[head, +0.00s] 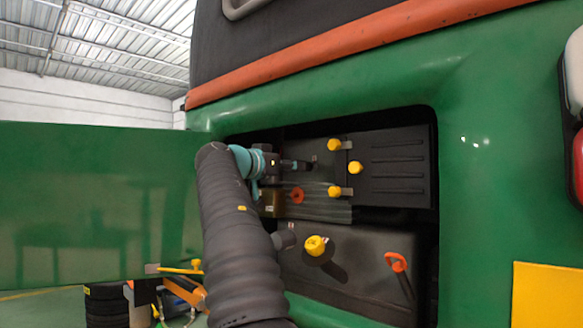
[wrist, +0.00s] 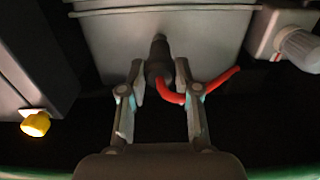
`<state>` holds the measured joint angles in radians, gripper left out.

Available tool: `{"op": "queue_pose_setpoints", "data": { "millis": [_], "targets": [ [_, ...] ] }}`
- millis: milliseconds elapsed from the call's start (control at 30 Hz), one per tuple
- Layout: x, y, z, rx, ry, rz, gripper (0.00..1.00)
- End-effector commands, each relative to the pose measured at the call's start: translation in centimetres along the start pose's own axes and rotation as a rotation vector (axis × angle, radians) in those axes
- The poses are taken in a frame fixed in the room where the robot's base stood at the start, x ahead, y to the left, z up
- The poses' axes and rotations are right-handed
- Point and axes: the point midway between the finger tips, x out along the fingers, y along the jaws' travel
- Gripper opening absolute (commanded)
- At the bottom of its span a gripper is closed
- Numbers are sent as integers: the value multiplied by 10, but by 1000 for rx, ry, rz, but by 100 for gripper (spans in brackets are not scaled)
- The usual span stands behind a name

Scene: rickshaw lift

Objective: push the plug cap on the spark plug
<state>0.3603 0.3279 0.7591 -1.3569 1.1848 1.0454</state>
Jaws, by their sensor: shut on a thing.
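The plug cap (wrist: 157,66) is a dark boot with a red lead (wrist: 213,84) curving off to the right. In the wrist view my gripper (wrist: 160,78) has one finger on each side of the cap and is shut on it. The cap points away from my gripper, toward a grey engine block. Its far end overlaps the block's face in the picture. The spark plug is not visible, and I cannot tell whether the cap touches it. In the head view my gripper (head: 287,164) reaches into the open engine bay, and the cap is too small and dark to make out.
The bay's green frame (head: 470,170) surrounds the opening, with an open green door (head: 90,200) at the left. Yellow knobs (head: 355,167) stick out of the dark engine parts. A larger yellow cap (head: 316,245) and an orange handle (head: 396,262) sit lower. A whitish cylinder (wrist: 298,50) stands right.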

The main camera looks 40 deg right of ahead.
Motion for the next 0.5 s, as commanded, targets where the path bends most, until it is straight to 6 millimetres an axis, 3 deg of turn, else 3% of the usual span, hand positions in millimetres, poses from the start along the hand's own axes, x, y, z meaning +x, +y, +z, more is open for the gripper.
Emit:
{"op": "queue_pose_setpoints", "data": {
  "millis": [500],
  "targets": [
    [4,0,0,0,0,0,1]
  ]
}}
